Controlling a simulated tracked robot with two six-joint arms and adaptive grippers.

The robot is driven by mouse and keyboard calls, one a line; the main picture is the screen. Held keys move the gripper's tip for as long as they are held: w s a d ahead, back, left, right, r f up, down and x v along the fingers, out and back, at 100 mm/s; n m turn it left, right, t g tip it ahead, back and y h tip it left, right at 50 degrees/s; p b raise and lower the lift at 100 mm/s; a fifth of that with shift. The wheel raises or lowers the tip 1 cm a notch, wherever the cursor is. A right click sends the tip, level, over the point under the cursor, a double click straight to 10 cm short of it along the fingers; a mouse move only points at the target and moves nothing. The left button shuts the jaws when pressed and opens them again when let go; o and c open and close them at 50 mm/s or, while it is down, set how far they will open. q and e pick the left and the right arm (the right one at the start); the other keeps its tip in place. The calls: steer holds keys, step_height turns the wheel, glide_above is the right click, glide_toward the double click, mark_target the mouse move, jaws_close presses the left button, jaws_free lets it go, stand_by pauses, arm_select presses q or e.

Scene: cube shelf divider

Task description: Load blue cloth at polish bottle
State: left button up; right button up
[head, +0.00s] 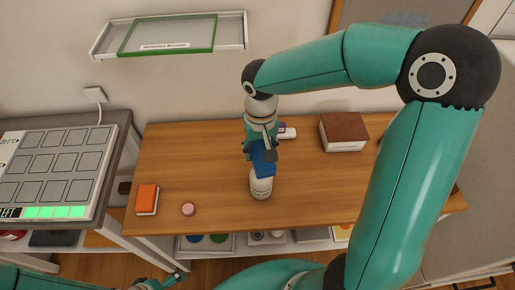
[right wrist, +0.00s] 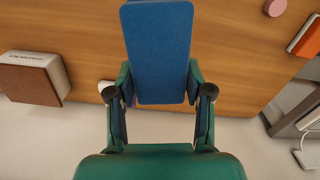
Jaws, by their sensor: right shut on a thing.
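My right gripper (head: 262,146) is shut on the blue cloth (head: 264,162), which looks like a flat, stiff rectangle. In the right wrist view, the cloth (right wrist: 158,45) fills the space between the two fingers (right wrist: 158,92) and extends beyond them. The white polish bottle (head: 261,186) stands upright on the wooden table, just below the cloth in the head view. The cloth covers the bottle's top there, and I cannot tell whether they touch. The bottle is hidden in the wrist view. My left gripper (head: 163,284) shows only partly at the bottom edge; its opening is unclear.
An orange box (head: 147,199) and a pink round item (head: 188,209) lie on the wooden table (head: 215,165) at the left. A brown-topped box (head: 344,131) and a small white item (head: 288,133) are towards the back. A pad panel (head: 58,170) stands far left.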

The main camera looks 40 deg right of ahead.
mark_target(260, 149)
steer(key=shift+r+p, duration=2.5)
steer(key=shift+r, duration=1.05)
steer(key=shift+f, duration=0.1)
